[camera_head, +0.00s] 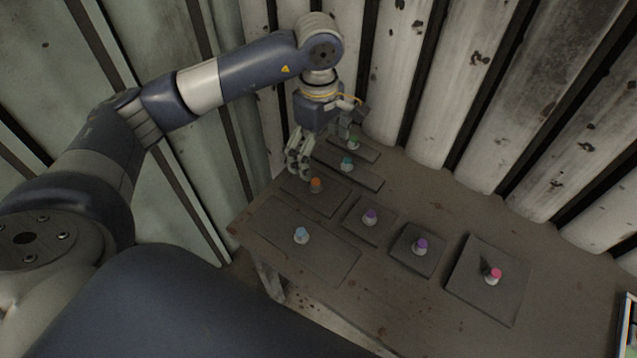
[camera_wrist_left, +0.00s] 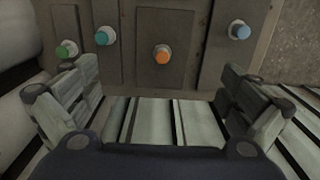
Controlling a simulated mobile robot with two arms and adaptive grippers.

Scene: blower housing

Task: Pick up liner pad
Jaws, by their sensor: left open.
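Several flat dark grey pads with coloured knobs lie on the table; I cannot tell which is the liner pad. In the head view these include the orange-knobbed pad (camera_head: 327,203), the teal-knobbed pad (camera_head: 366,179), the green-knobbed pad (camera_head: 370,152) and the wide blue-knobbed pad (camera_head: 325,259). My left gripper (camera_head: 322,146) is open and empty above the table's far-left edge, close to the orange, teal and green knobs. In the left wrist view, the open fingers (camera_wrist_left: 163,100) are spread wide, with the orange knob (camera_wrist_left: 162,55) ahead between them. My right gripper is not in view.
Two purple-knobbed pads (camera_head: 376,234) (camera_head: 413,261) and a pink-knobbed pad (camera_head: 490,302) lie on the middle and right of the table (camera_head: 400,322). Corrugated metal walls (camera_head: 480,90) stand close behind. The right side of the tabletop is mostly bare.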

